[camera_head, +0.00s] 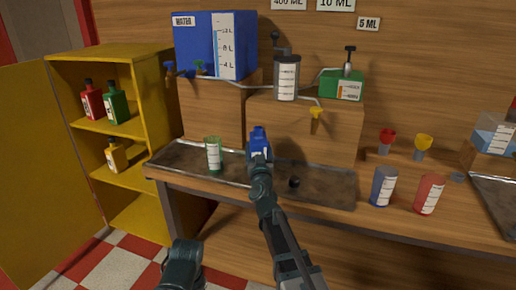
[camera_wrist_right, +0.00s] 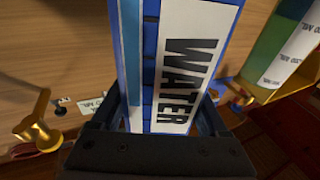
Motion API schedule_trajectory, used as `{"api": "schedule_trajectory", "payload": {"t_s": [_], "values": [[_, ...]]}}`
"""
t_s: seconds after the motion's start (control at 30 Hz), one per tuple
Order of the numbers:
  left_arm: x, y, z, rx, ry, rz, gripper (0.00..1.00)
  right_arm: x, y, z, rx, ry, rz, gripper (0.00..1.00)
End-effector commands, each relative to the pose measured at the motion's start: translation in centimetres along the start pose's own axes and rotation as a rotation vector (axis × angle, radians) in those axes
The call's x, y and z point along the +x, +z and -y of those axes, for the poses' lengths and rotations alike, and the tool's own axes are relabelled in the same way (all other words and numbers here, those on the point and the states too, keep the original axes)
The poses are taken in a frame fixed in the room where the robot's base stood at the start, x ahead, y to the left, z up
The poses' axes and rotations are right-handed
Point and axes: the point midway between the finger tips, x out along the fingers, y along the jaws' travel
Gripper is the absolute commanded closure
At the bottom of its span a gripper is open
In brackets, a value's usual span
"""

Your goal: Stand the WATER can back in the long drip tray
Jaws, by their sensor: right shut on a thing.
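The blue WATER can (camera_head: 258,134) is held by my right gripper (camera_head: 259,155), over the middle of the long drip tray (camera_head: 325,193). My arm hides part of the can and tray, so I cannot tell whether its base touches the tray. In the right wrist view the can (camera_wrist_right: 185,65), with its white WATER label, sits between both fingers of my right gripper (camera_wrist_right: 160,115), which is shut on it. A dark part of my left arm shows at the bottom of the head view; its gripper is out of view.
Behind are a blue tank (camera_head: 200,50) and taps. A yellow cabinet (camera_head: 150,105) stands left.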

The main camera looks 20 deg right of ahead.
Motion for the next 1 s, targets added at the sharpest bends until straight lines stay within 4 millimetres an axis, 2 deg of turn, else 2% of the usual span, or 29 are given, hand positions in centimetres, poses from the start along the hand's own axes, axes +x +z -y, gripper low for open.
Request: {"api": "schedule_trajectory", "payload": {"t_s": [0.03,0.3,0.33,0.43,0.77,1.0], "values": [[0.5,0.0,0.0,0.0,0.0,0.0,0.5,0.2,0.7,-0.1,0.008,-0.002,0.007,1.0],[0.5,0.0,-0.1,0.0,0.0,0.0,0.5,0.3,0.7,-0.2,0.011,0.0,0.007,1.0],[0.5,0.0,-0.1,0.0,0.0,0.0,0.5,0.3,0.7,-0.2,0.011,0.0,0.007,0.19],[0.6,0.0,-0.1,0.0,0.0,0.0,0.5,0.3,0.8,-0.2,0.011,0.0,0.007,0.01],[0.1,0.0,0.0,0.0,0.0,0.0,0.5,0.4,0.3,-0.3,0.011,0.0,0.008,0.0],[-3.3,0.2,0.3,0.0,0.0,0.0,0.5,1.0,-3.1,-0.3,0.005,0.001,0.005,0.0]]}}
